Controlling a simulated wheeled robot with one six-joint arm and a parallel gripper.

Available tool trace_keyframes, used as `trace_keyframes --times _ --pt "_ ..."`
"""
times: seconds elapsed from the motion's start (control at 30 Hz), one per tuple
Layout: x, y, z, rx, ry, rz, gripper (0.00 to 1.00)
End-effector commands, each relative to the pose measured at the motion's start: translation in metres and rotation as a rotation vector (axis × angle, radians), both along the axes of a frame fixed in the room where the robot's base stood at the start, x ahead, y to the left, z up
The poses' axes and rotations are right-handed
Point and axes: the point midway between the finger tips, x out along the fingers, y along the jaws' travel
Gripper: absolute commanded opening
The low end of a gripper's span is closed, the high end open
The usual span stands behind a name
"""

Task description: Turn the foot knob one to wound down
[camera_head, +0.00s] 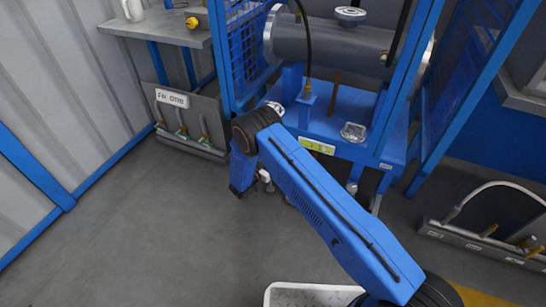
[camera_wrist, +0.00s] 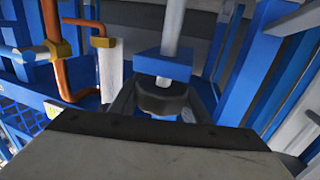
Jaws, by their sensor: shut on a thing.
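A dark grey round knob (camera_wrist: 162,98) sits in the middle of the wrist view, below a blue block (camera_wrist: 163,66) with a pale rod rising from it. I take it for the foot knob; no number on it is readable. My gripper (camera_wrist: 163,113) is shut on this knob, with dark jaw parts at its left and right. My gripper's wide grey body hides what is below. In the head view my gripper (camera_head: 263,178) is low at the left front of the blue machine frame (camera_head: 345,125), partly hidden by my arm. How far the knob is turned cannot be told.
Orange and yellow pipework (camera_wrist: 60,60) is left of the knob in the wrist view. Another foot (camera_head: 352,187) shows under the frame's right side. A hose panel (camera_head: 187,120) stands left, a hose rack (camera_head: 485,235) right, a white tray (camera_head: 290,295) in front. Floor at left is clear.

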Motion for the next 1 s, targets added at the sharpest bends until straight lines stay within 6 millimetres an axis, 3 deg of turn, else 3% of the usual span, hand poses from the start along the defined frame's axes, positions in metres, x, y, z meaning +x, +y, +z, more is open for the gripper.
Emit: trace_keyframes --times 0.5,1.0 --pt "-0.011 -0.011 0.0 0.001 -0.002 -0.413 0.2" --pt "-0.016 -0.014 0.0 0.0 0.0 -0.543 0.2"
